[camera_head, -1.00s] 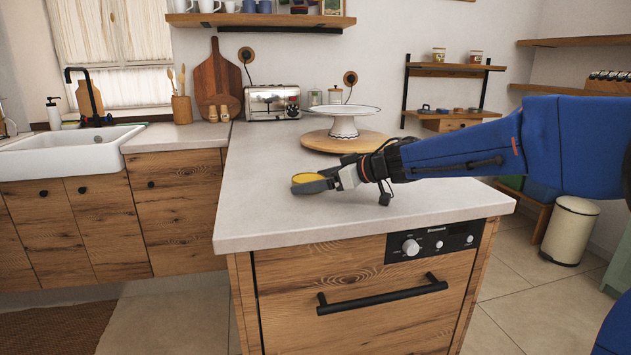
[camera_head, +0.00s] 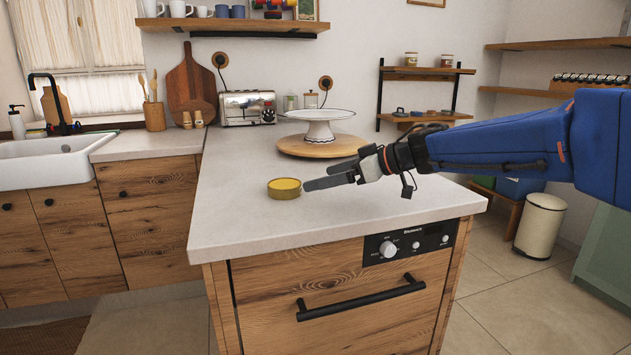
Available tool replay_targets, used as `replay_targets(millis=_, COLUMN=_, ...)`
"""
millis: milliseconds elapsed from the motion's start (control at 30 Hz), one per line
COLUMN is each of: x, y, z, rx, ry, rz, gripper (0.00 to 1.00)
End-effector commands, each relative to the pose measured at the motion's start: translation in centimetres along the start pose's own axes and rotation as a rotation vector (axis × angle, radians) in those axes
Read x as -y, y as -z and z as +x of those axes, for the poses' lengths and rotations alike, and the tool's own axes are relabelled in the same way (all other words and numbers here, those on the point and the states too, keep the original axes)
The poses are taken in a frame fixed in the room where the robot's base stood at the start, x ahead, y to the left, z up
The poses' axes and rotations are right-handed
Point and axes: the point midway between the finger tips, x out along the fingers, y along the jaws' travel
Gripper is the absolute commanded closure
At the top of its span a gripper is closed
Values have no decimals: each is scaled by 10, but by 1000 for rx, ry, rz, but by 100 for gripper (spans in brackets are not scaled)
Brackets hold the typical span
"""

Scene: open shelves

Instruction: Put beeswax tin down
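The beeswax tin (camera_head: 284,189), a low round yellow tin, rests flat on the pale countertop (camera_head: 240,218) near its front. My gripper (camera_head: 306,179) is just to the right of the tin, with its dark fingers pointing left. The fingers are apart from each other and nothing is between them. The fingertips are close to the tin's right side; I cannot tell whether one still touches it.
A white cake stand (camera_head: 320,127) on a round wooden board (camera_head: 318,147) stands behind my gripper. A toaster (camera_head: 247,108) and cutting boards (camera_head: 191,84) are at the back. The counter around the tin's left and front is clear.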

Motion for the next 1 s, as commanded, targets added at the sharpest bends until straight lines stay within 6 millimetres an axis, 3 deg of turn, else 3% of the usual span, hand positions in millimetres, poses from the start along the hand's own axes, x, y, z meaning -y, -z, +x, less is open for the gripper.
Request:
replay_targets(millis=300, x=0, y=1, z=-7, rx=-5, ry=-7, rz=-2, gripper=11)
replay_targets(millis=467, x=-12, y=15, z=-21, rx=-72, ry=-119, rz=-20, gripper=11)
replay_targets(millis=633, x=-41, y=30, z=-69, rx=-175, ry=-406, rz=-33, gripper=11)
replay_targets(millis=767, x=-62, y=16, z=-122, rx=-189, ry=-656, rz=3, gripper=11)
replay_targets(millis=867, x=-68, y=-13, z=-165, rx=-148, ry=-832, rz=61, gripper=11)
replay_targets(millis=1000, x=-59, y=-76, z=-220, rx=-24, ry=-1022, rz=184, gripper=11)
